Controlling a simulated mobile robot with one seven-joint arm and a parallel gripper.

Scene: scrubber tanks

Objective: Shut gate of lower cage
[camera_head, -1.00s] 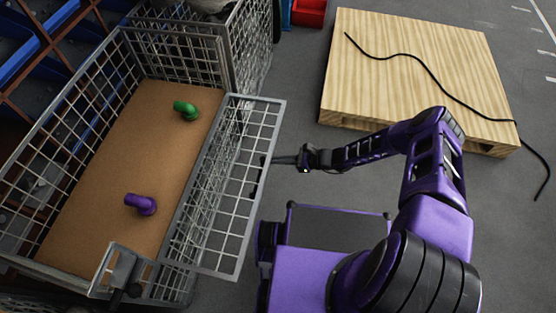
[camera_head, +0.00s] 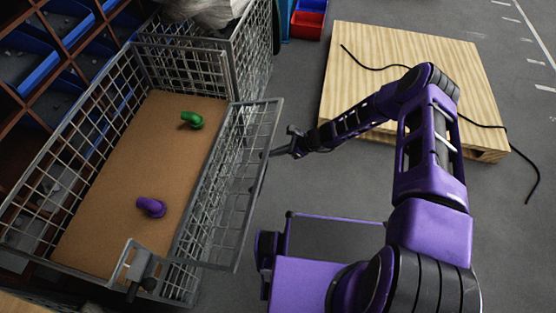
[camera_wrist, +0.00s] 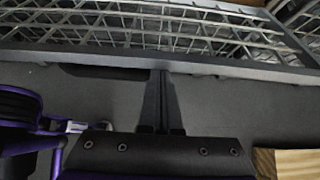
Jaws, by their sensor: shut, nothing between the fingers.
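The lower cage (camera_head: 60,122) is a grey wire-mesh cage with a brown floor at the left of the head view. Its gate (camera_head: 246,180) is a mesh panel on the right side, tilted outward and part way up. A purple pipe elbow (camera_head: 151,207) and a green one (camera_head: 191,119) lie on the cage floor. My gripper (camera_head: 272,153) is shut and empty at the outer right edge of the gate. In the wrist view the fingertips (camera_wrist: 160,76) reach the gate's rim bar (camera_wrist: 215,67); whether they touch it is hard to tell.
A wooden pallet platform (camera_head: 400,60) with a black cable stands at the back right. Blue and red bins (camera_head: 308,22) sit at the top. Another mesh cage (camera_head: 240,50) stands behind. Shelving with blue bins (camera_head: 30,70) is at the left.

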